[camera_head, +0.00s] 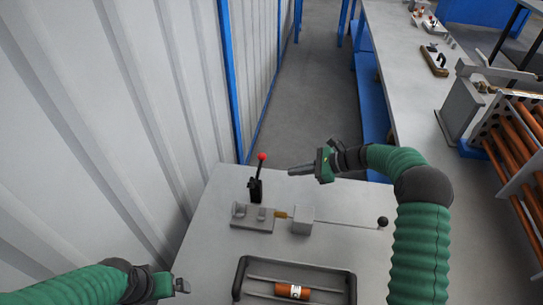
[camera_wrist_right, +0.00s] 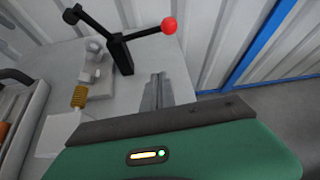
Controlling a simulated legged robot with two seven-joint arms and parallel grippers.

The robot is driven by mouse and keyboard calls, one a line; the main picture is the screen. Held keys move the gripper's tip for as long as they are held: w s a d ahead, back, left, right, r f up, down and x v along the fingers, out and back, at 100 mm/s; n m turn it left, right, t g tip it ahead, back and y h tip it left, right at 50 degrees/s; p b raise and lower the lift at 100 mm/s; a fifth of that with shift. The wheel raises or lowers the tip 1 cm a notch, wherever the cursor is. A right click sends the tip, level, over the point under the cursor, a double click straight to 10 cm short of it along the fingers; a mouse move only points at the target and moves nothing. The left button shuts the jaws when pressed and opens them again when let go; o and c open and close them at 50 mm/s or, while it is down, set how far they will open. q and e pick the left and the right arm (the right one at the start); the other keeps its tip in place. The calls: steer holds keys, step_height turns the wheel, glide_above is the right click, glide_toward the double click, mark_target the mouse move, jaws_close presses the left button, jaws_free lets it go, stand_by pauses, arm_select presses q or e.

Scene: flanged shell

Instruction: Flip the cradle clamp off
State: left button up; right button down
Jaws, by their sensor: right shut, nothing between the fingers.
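The cradle clamp (camera_head: 256,190) is black with a lever ending in a red knob (camera_head: 262,157). In the head view the lever stands nearly upright. In the right wrist view the clamp (camera_wrist_right: 121,52) shows a second black arm reaching left toward the grey cradle (camera_wrist_right: 97,76). The cradle (camera_head: 252,220) sits just in front of the clamp and looks empty. My right gripper (camera_head: 291,171) is shut and empty, to the right of the clamp and apart from it; its fingers also show in the right wrist view (camera_wrist_right: 157,92). My left gripper (camera_head: 183,286) is low at the left, its jaws unclear.
A grey block (camera_head: 302,222) with a brass tip and a rod ending in a black ball (camera_head: 383,221) stands right of the cradle. A corrugated wall (camera_head: 120,110) lies left. A copper-tube rack stands right.

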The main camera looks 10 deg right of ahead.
arm_select(q)
steer(key=shift+w+d, duration=0.25)
steer(key=shift+w, duration=0.1)
arm_select(e)
steer(key=shift+w+d, duration=0.2)
steer(key=shift+w, duration=0.1)
arm_select(q)
steer(key=shift+s, duration=0.15)
arm_select(e)
steer(key=shift+s+r, duration=0.15)
steer(key=shift+s, duration=0.05)
arm_select(q)
steer(key=shift+s+a+f+b, duration=0.15)
steer(key=shift+s+b, duration=0.2)
steer(key=shift+s, duration=0.05)
arm_select(e)
steer(key=x, duration=1)
steer(key=shift+s+a+r, duration=0.15)
steer(key=shift+s, duration=0.15)
arm_select(q)
steer(key=shift+w+a+r+p, duration=0.1)
steer(key=shift+a+r+p, duration=0.15)
steer(key=shift+p, duration=0.1)
arm_select(e)
steer(key=r, duration=0.1)
steer(key=a+r, duration=0.1)
steer(key=r, duration=0.1)
steer(key=shift+a+r, duration=0.1)
steer(key=shift+r, duration=0.55)
steer(key=shift+f, duration=0.1)
